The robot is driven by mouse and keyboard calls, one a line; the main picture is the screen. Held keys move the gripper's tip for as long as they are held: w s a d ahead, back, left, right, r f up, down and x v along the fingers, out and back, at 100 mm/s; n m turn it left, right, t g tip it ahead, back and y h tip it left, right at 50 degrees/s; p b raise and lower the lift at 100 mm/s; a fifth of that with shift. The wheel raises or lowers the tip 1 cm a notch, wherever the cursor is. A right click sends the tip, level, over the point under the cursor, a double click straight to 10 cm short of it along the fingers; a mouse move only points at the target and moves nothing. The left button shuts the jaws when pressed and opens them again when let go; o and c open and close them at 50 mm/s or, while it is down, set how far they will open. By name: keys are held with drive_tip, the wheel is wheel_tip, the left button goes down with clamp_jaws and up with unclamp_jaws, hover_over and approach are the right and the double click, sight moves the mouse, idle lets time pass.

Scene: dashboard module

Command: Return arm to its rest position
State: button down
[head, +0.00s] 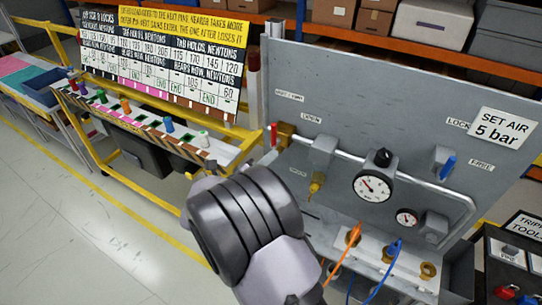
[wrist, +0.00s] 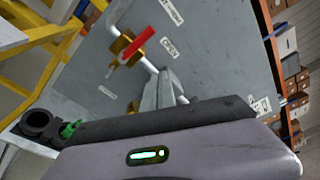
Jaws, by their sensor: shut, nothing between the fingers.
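My arm (head: 250,220) reaches up from the bottom of the head view, in front of the grey panel (head: 420,100). In the wrist view the grey housing of my gripper, with a green light, fills the bottom. My gripper (wrist: 168,90) is shut and empty; its fingers are hard to tell from the grey parts behind them. The panel also fills the middle of the wrist view (wrist: 205,55). A brass valve with a red handle (wrist: 137,46) on the panel's pipe shows beyond my gripper. I cannot judge the gap between them.
The panel carries a large gauge (head: 374,187), a small gauge (head: 407,217), an orange hose (head: 345,247) and a blue hose (head: 385,270). A yellow-framed bench (head: 110,170) with a chart board (head: 160,65) stands left. A tool box (head: 515,255) is at right. Floor (head: 80,220) at left is clear.

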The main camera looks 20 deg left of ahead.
drive_tip(key=s+d+r+m+g+h+b, duration=0.1)
drive_tip(key=d+m+g+h+b, duration=0.15)
drive_tip(key=d+m, duration=0.6)
drive_tip(key=s+d+m+g+h+b, duration=0.15)
drive_tip(key=d+m+g, duration=0.3)
drive_tip(key=d, duration=0.65)
drive_tip(key=s+d+r+m+g+h+b, duration=0.1)
drive_tip(key=d+m+g+b, duration=0.15)
drive_tip(key=d+m, duration=0.6)
drive_tip(key=s+d+f+m+g+y+b, duration=0.3)
drive_tip(key=s+d+m+g+y+b, duration=0.15)
drive_tip(key=s+d+m, duration=0.75)
drive_tip(key=s+a+m+t+y+b, duration=0.1)
drive_tip(key=s+a+m+y, duration=0.1)
drive_tip(key=s+m, duration=0.3)
drive_tip(key=s+a+f+m+t+y+b, duration=0.1)
drive_tip(key=s+m+y, duration=0.3)
drive_tip(key=m, duration=0.8)
drive_tip(key=shift+s+a+f+t+b, duration=0.3)
drive_tip(key=shift+s+a+t+b, duration=0.2)
drive_tip(key=shift+a+b, duration=0.2)
